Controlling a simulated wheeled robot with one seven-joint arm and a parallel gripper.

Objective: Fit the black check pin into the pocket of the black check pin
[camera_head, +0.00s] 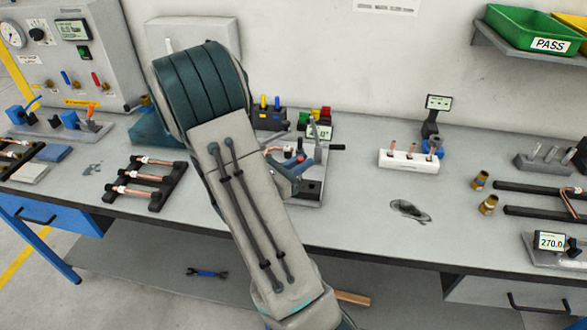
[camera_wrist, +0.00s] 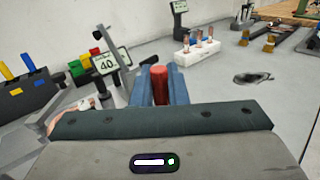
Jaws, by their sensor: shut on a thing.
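My gripper (camera_wrist: 160,85) shows in the wrist view as two blue fingers. They are shut on a red cylinder (camera_wrist: 160,80) that stands upright between them. Only its red upper part shows, so I cannot tell whether it is the black check pin. In the head view my arm hides most of the gripper and what it holds. No black pin shows clearly. A grey block (camera_head: 545,166) with several upright pins (camera_head: 551,152) stands at the right of the bench. I cannot tell which opening is the check pin's pocket.
A white block (camera_head: 408,163) with copper tubes stands right of my arm. A small display (camera_head: 438,102) is behind it. Brass fittings (camera_head: 488,204) and black rails (camera_head: 545,212) lie farther right. A black rack (camera_head: 145,190) with copper tubes lies left.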

